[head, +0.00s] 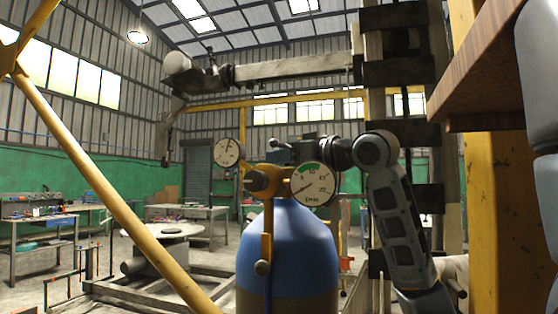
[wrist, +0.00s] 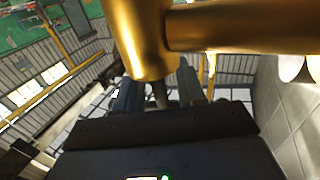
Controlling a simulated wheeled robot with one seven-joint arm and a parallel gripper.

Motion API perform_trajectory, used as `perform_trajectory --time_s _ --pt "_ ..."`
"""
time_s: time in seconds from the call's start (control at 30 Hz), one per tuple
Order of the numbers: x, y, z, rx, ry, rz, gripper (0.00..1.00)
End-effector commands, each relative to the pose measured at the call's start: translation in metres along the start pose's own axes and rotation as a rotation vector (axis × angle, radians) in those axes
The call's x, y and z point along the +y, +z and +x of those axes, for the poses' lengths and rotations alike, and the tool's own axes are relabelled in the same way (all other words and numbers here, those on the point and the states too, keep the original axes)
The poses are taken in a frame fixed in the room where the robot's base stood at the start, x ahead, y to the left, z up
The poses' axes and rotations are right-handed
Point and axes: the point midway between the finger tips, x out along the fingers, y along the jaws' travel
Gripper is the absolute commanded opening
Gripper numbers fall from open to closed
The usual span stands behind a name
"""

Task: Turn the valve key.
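A blue gas cylinder (head: 287,250) stands upright in the middle of the head view, with a brass valve (head: 264,181) on top. My gripper (head: 282,150) is just above and behind the brass valve, reaching in from the right. In the wrist view the brass valve body (wrist: 145,40) fills the top middle. A short grey stem (wrist: 160,96), perhaps the valve key, shows below it between my two fingers (wrist: 158,85). The fingers look apart, with a gap on either side of the stem. The rest of the key is hidden.
Two round gauges, one on the left (head: 228,152) and one on the right (head: 312,185), flank the valve closely. A yellow diagonal brace (head: 105,190) crosses the left. Workbenches (head: 185,212) stand farther back.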

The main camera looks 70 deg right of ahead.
Motion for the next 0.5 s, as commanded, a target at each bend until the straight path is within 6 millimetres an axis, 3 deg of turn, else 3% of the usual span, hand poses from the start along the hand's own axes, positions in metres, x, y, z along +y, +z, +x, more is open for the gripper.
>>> perform_trajectory --time_s 0.4,0.5 --pt "-0.0002 -0.0001 0.0113 0.0 0.0 -0.001 0.4" --pt "-0.0002 -0.0001 0.0112 0.0 0.0 -0.001 0.31"
